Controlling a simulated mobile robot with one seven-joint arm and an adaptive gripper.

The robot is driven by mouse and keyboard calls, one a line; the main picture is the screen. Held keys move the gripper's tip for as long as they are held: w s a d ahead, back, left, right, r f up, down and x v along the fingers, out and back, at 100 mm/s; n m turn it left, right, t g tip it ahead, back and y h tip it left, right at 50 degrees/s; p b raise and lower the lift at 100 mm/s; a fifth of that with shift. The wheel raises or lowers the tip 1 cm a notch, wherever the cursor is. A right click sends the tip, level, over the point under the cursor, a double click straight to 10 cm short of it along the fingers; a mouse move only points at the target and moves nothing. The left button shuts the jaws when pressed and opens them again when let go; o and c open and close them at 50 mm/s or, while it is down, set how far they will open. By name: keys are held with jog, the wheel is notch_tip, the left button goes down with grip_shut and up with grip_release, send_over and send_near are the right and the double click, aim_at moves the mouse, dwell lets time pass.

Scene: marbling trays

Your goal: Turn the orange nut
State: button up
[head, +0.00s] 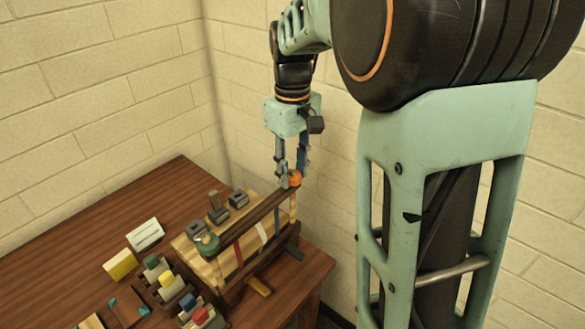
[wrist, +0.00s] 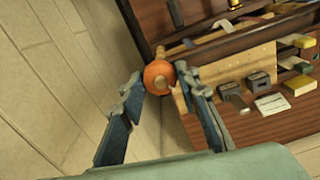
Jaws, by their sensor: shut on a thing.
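The orange nut (head: 295,178) sits at the far right end of the dark wooden bar of a frame on the table. In the wrist view the orange nut (wrist: 158,77) is round, with a lighter centre, and lies between my two fingers. My gripper (head: 289,178) reaches down from above with its fingers on either side of the nut. In the wrist view my gripper (wrist: 158,82) is closed around the nut, one finger at its left and one at its right. The finger hides part of the nut in the head view.
Ribbons hang from the wooden frame (head: 252,222). Dark blocks (head: 238,199) stand on the board behind it. Small trays with coloured blocks (head: 172,284) and a white card (head: 145,234) lie at left. The wall is close behind.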

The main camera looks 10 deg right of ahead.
jog(key=shift+m, duration=0.3)
jog(key=o, duration=1.2)
jog(key=shift+c, duration=0.2)
notch_tip(320, 180, up, 12)
